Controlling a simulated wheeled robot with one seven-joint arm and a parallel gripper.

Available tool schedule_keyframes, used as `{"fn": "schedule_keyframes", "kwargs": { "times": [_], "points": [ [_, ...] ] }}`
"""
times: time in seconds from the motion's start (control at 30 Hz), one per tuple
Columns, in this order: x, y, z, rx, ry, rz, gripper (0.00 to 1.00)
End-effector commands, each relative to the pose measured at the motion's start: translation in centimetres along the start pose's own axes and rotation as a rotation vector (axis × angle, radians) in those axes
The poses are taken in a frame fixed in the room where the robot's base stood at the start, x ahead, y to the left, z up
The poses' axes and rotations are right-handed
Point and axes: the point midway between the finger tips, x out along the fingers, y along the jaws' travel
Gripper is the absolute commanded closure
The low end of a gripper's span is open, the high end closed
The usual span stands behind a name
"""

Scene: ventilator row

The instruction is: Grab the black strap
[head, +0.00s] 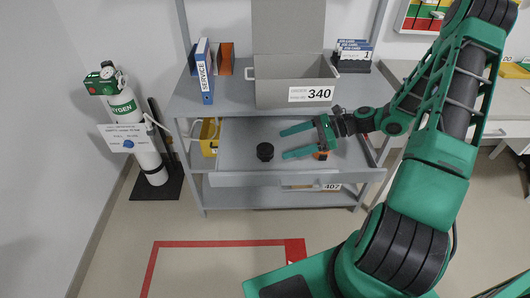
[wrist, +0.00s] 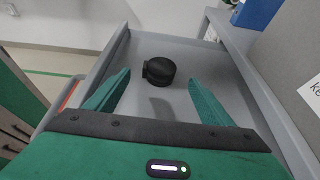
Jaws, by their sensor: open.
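The black strap (head: 265,152) looks like a small rolled-up black coil. It lies on the floor of an open grey drawer (head: 240,178), left of my gripper. My gripper (head: 281,143) is open and empty over the drawer, its fingers pointing left toward the strap. In the wrist view the strap (wrist: 159,71) sits beyond the fingertips, roughly between their lines, and my gripper (wrist: 160,92) does not touch it. A small orange item (head: 321,155) is partly hidden under my gripper in the head view.
A grey bin labelled 340 (head: 290,94) stands on the shelf above the drawer, with a blue SERVICE binder (head: 206,75) to its left. A yellow container (head: 208,138) is beside the drawer. An oxygen cylinder (head: 140,135) stands at left. The drawer's left part is clear.

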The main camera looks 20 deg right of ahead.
Motion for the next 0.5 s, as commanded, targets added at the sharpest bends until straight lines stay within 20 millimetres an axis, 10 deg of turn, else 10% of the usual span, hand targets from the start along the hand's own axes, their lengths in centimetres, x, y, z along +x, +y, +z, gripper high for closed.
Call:
{"fn": "schedule_keyframes", "kwargs": {
  "times": [0.5],
  "points": [
    [5.4, 0.1, 0.2, -0.001, 0.001, 0.005, 0.25]
  ]
}}
